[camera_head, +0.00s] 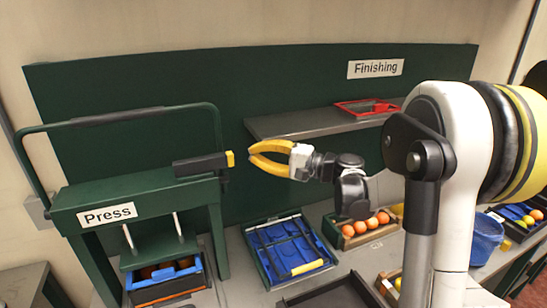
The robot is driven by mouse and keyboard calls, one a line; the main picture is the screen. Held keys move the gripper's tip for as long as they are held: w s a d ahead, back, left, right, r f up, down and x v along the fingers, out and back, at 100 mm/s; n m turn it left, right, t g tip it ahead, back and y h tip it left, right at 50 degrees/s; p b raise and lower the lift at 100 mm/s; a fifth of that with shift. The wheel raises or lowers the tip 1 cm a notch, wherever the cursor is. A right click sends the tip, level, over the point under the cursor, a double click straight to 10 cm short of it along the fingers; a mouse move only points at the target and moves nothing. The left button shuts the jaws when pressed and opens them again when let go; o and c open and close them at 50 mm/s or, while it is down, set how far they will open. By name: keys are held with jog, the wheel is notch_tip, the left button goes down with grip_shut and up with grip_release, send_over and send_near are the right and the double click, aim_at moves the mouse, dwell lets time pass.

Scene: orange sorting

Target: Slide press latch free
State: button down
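The press (90,198) is a dark green frame at the left with a white "Press" label and a tall bar handle. Its latch (200,164) is a black block with a yellow end, on the right of the press top. The yellow end points right, toward my gripper. My gripper (251,153) has curved yellow fingers pointing left, just right of the latch's yellow end in the picture. A small gap shows between them. The fingertips come together and hold nothing visible. Depth between the gripper and latch is hard to judge.
A blue crate (150,281) with oranges sits under the press. A blue tray (262,272), a box of oranges (343,241) and a dark tray (330,292) stand on the bench. A grey shelf (290,124) with a red tray (372,103) is behind my gripper.

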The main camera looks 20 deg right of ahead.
aim_at(226, 161)
jog(key=a, duration=0.3)
jog(key=shift+a, duration=0.35)
jog(key=shift+s, duration=0.1)
jog(key=a+b, duration=0.1)
jog(key=a, duration=0.5)
jog(key=shift+d, duration=0.2)
